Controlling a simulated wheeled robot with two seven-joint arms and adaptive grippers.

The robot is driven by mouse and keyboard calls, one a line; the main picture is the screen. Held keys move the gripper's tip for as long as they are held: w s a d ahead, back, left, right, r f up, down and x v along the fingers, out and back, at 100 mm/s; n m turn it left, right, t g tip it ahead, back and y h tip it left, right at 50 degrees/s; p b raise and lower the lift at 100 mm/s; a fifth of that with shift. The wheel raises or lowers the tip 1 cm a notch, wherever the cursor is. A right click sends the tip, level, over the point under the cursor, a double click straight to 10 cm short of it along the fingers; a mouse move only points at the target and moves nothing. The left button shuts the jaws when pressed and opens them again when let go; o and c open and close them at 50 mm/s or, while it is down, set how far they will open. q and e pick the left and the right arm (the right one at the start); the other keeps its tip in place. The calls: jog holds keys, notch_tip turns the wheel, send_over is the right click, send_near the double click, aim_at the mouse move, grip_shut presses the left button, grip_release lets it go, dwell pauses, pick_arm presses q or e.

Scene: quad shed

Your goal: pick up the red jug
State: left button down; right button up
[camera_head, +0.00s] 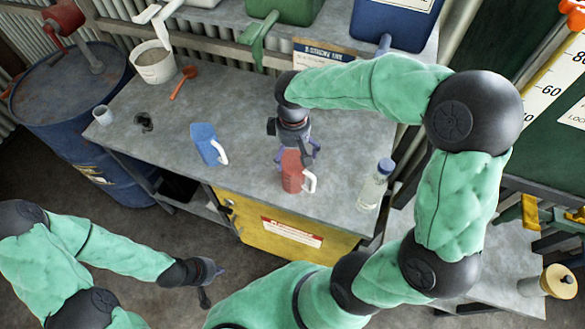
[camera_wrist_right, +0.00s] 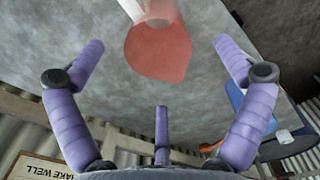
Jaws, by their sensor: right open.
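The red jug (camera_head: 292,174) with a white handle stands on the grey workbench (camera_head: 250,110), near its front edge. My right gripper (camera_head: 299,155) is directly over the jug, with its purple fingers spread around the top of it. In the right wrist view the red jug (camera_wrist_right: 158,52) lies between the open fingertips, with a gap on both sides, and its pale handle points to the top of the picture. The far side of the jug is hidden by the gripper. My left gripper (camera_head: 208,284) hangs low at the left, away from the bench; its fingers are too unclear to judge.
A blue jug (camera_head: 207,144) stands left of the red jug. A clear bottle (camera_head: 375,186) stands to the right. A blue drum (camera_head: 70,90) stands beyond the bench.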

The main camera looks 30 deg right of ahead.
aim_at(294, 162)
jog(key=f, duration=0.3)
jog(key=f+b, duration=0.1)
jog(key=f, duration=0.5)
jog(key=shift+s+d+f+b, duration=0.2)
jog(key=shift+d+b, duration=0.05)
jog(key=shift+b, duration=0.05)
jog(key=shift+s+a, duration=0.1)
jog(key=c, duration=1.2)
